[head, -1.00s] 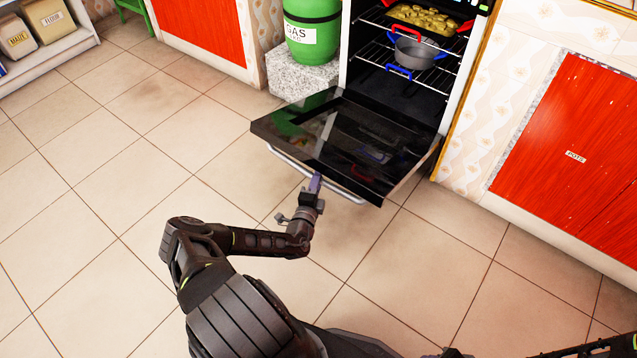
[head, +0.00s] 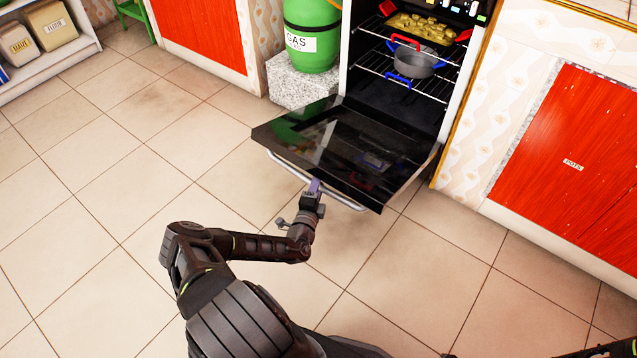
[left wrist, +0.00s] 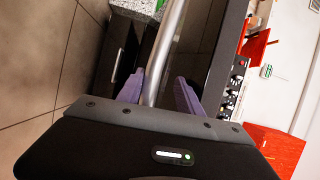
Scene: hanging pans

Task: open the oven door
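The oven (head: 348,75) stands at the top middle of the head view. Its dark glass door (head: 345,150) is folded far down, and the inside is exposed. The silver handle bar (head: 345,198) runs along the door's outer edge. My left gripper (head: 315,186) is at this bar, near its middle. In the left wrist view the bar (left wrist: 165,50) passes between the two purple fingers (left wrist: 159,88), which are apart, with a visible gap on the right side. Contact is hard to tell. My right gripper is out of view.
Inside the oven are racks, a grey pot (head: 418,62) with red and blue handles, and a tray of yellow food (head: 420,27). A green gas canister (head: 312,40) stands on a stone block (head: 302,82) left of the oven. The tiled floor (head: 110,190) is clear.

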